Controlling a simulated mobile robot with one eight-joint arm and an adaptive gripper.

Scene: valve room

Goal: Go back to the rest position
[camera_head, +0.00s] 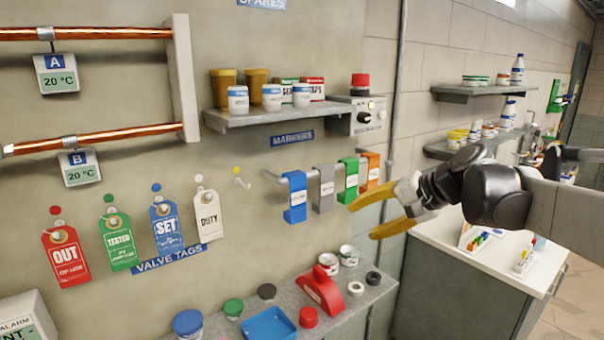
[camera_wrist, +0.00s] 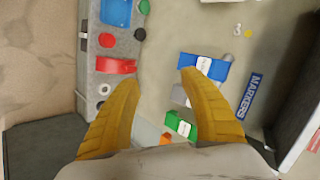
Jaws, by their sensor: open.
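My gripper (camera_head: 362,217) has yellow fingers and is spread open with nothing between them. In the head view it is in the air in front of the wall, right of the hanging markers and above the lower shelf. In the wrist view my gripper (camera_wrist: 155,75) also shows apart at the tips. The blue marker (camera_head: 295,198), grey marker (camera_head: 324,190), green marker (camera_head: 349,181) and orange marker (camera_head: 370,170) hang on a rail to its left, the last closest to the fingers. I cannot tell whether a finger touches any of them.
Red, green, blue and white tags (camera_head: 207,214) hang on the wall at left. The lower shelf (camera_head: 352,315) holds a red block (camera_head: 322,291), a blue tray (camera_head: 268,325) and caps. An upper shelf (camera_head: 245,117) holds jars.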

